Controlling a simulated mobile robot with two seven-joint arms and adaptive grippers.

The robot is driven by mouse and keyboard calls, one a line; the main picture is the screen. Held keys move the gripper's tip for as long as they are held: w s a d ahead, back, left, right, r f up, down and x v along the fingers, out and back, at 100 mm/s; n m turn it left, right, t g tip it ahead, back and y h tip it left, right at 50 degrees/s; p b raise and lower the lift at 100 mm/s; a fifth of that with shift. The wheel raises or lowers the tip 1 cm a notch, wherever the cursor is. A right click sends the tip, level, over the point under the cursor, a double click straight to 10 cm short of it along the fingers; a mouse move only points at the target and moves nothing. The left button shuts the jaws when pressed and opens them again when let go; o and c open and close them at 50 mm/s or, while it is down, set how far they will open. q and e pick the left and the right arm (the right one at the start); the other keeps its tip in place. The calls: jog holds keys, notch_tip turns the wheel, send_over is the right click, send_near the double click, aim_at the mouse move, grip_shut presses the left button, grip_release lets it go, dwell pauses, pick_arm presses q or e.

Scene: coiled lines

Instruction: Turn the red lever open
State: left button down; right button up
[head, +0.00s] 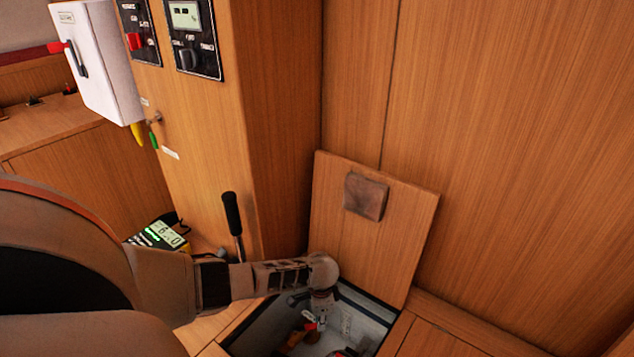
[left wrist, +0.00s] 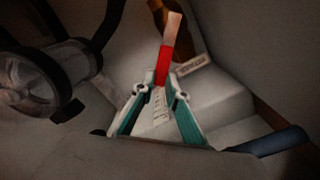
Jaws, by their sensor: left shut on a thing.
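A red lever (left wrist: 167,62) with a pale end shows in the left wrist view. Its red part also shows in the head view (head: 309,326), down inside an open floor compartment (head: 345,328). My left gripper (left wrist: 166,82) reaches into the compartment from above, and its fingertips are shut on the lever. In the head view the gripper (head: 317,314) is partly hidden below my wrist. A brown pipe-like part (head: 291,341) is beside the lever. The lever's pivot is hidden. My right gripper is not in view.
The compartment's wooden lid (head: 370,240) leans open against the wall. A black-handled rod (head: 232,215) stands left of the opening, near a yellow meter (head: 160,235). A clear cylinder (left wrist: 40,80) and dark hoses lie close to the gripper. A white box (head: 100,60) with a red-handled switch hangs upper left.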

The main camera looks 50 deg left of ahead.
pick_arm(q)
jog(key=shift+w+a+f+n, duration=0.1)
jog(key=shift+a+n, duration=0.7)
jog(key=shift+n, duration=0.35)
jog(key=shift+w+a+r+n, duration=0.15)
jog(key=shift+a+n, duration=0.65)
jog(key=shift+n, duration=0.4)
jog(key=shift+w+a+f+n, duration=0.1)
jog(key=shift+a+f+n, duration=0.05)
jog(key=shift+a+n, duration=0.85)
jog(key=shift+d, duration=0.15)
jog(key=c, duration=2)
grip_release()
jog(key=shift+w, duration=0.1)
jog(key=shift+r, duration=0.7)
notch_tip(320, 180, up, 11)
jog(key=shift+f, duration=0.15)
